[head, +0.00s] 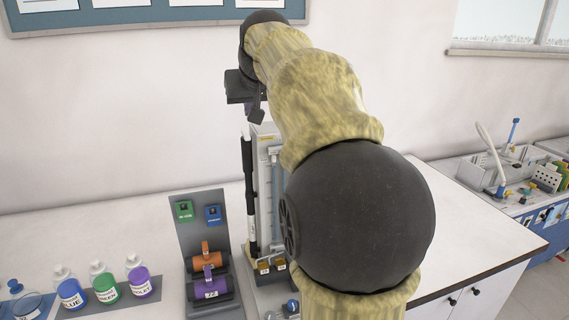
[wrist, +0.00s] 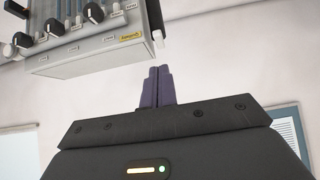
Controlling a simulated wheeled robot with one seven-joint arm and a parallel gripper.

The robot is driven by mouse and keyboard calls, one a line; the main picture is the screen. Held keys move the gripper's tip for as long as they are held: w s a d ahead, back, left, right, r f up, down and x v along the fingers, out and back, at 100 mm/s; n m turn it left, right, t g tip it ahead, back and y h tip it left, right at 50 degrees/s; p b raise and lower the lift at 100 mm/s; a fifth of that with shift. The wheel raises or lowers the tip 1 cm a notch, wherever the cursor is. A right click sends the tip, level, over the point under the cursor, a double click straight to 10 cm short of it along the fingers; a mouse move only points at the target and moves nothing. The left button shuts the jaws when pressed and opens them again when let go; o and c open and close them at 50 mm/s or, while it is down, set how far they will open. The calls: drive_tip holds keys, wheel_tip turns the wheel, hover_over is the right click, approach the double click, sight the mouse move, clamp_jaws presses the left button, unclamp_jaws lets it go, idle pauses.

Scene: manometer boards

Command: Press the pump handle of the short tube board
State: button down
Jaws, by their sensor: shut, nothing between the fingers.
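A grey upright board (head: 266,150) stands on the counter, mostly hidden behind my arm. I cannot tell whether it is the short tube board. A black and white upright rod (head: 250,185) runs along its left side; which part is the pump handle is unclear. In the wrist view a grey board (wrist: 95,55) with dark knobs and blue strips fills the upper left, with a small white piece (wrist: 158,39) at its right corner. My gripper (wrist: 158,72) has its purple fingers together and empty, apart from the board. In the head view my gripper (head: 257,115) is near the board's top.
Left of the board, a grey stand (head: 186,228) holds an orange roll (head: 207,260) and a purple roll (head: 212,286). Blue, green and violet bottles (head: 104,283) stand further left. A cluttered bench (head: 520,180) is at right. The counter between is largely clear.

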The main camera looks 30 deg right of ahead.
drive_tip(key=shift+s, duration=0.15)
drive_tip(key=s+a+f+n+g+y, duration=0.1)
drive_tip(key=a+f, duration=0.3)
drive_tip(key=f, duration=0.7)
drive_tip(key=s+a+f+n+g+y, duration=0.15)
drive_tip(key=a+f, duration=0.35)
drive_tip(key=f, duration=0.5)
drive_tip(key=s+a+f+g, duration=0.1)
drive_tip(key=s+a+f, duration=0.2)
drive_tip(key=s+f, duration=0.5)
drive_tip(key=s+a+f+g, duration=0.2)
drive_tip(key=s+a+f, duration=0.2)
drive_tip(key=s+f, duration=0.4)
wheel_tip(320, 180, down, 2)
drive_tip(key=shift+s+f+n, duration=0.1)
drive_tip(key=shift+s+n, duration=0.1)
drive_tip(key=shift+n, duration=0.15)
drive_tip(key=shift+s+d+g, duration=0.1)
drive_tip(key=shift+g, duration=0.15)
